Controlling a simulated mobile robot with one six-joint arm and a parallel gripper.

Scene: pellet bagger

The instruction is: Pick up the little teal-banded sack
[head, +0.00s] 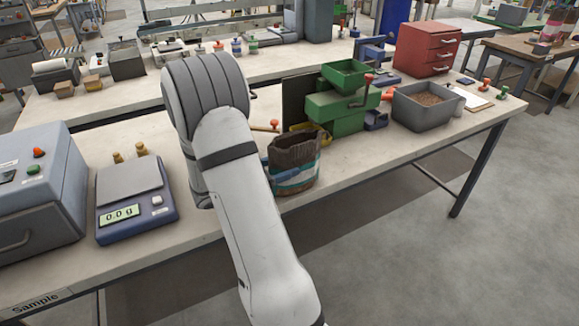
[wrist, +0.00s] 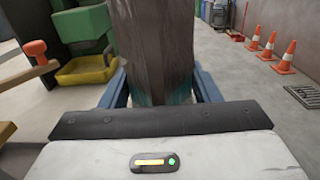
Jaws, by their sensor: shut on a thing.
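The little teal-banded sack (head: 295,165) is brown at the top with teal and white bands lower down. In the head view it stands upright at the front edge of the bench, just right of my arm. In the wrist view the sack (wrist: 154,50) fills the middle, between the two blue fingers of my gripper (wrist: 158,88). My gripper is shut on the sack. In the head view my arm hides most of the gripper. I cannot tell whether the sack's base touches the bench.
A green machine (head: 340,105) stands behind the sack, with a yellow tray (wrist: 86,70) below it. A grey bin of pellets (head: 425,118) is to the right. A blue scale (head: 135,205) reading 0.0 g is at left. Orange cones (wrist: 285,58) stand on the floor.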

